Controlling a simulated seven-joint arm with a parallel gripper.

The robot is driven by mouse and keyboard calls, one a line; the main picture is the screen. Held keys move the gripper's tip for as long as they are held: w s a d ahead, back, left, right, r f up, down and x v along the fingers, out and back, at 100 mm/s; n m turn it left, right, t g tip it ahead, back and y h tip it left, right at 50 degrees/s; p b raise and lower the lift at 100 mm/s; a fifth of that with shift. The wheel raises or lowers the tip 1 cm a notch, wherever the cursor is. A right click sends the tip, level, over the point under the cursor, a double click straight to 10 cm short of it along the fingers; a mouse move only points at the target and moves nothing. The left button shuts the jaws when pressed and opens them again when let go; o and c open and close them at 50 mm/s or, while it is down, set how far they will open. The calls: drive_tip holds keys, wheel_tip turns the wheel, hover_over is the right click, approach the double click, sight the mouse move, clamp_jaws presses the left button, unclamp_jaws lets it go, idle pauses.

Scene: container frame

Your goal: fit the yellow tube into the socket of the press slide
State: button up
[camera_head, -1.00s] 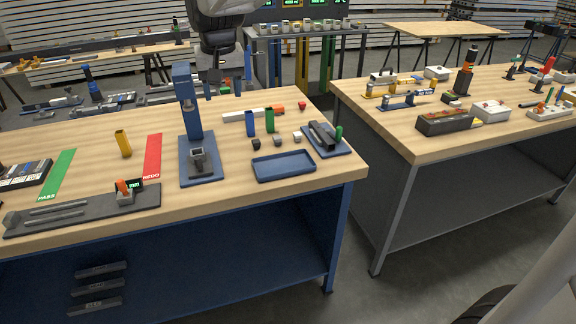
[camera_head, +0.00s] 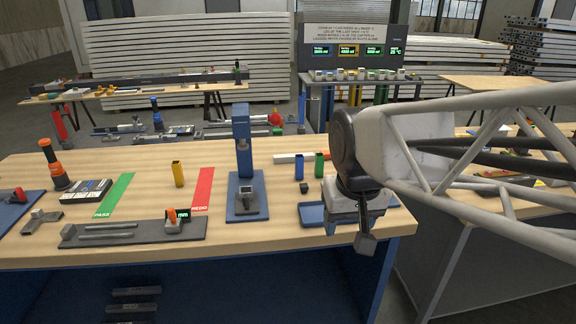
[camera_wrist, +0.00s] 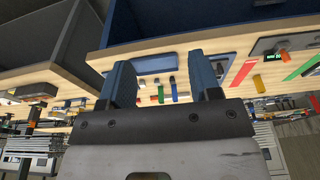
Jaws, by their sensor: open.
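The yellow tube (camera_head: 178,174) stands upright on the wooden bench, left of the red REDO strip. The blue press (camera_head: 243,150) stands right of that strip, with its slide and socket (camera_head: 246,191) low at the front of its base. My gripper (camera_head: 347,228) is open and empty over the bench's front right, well right of the press and the yellow tube. In the wrist view the two fingers (camera_wrist: 163,82) are spread, with nothing between them held. The yellow tube also shows there (camera_wrist: 258,84), right of the fingers. The inside of the socket is too small to tell.
A blue tube (camera_head: 299,167) and a green tube (camera_head: 319,164) stand right of the press. A blue tray (camera_head: 312,215) is partly hidden behind my gripper. A dark fixture plate (camera_head: 130,231) lies along the front. The green PASS strip (camera_head: 115,195) is left of the yellow tube.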

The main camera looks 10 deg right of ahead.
drive_tip(key=s+d+f, duration=0.1)
drive_tip(key=s+f, duration=0.3)
drive_tip(key=s, duration=0.3)
drive_tip(key=shift+s+d+f, duration=0.2)
drive_tip(key=shift+s+d, duration=0.1)
drive_tip(key=shift+o, duration=0.4)
drive_tip(key=shift+w, duration=0.1)
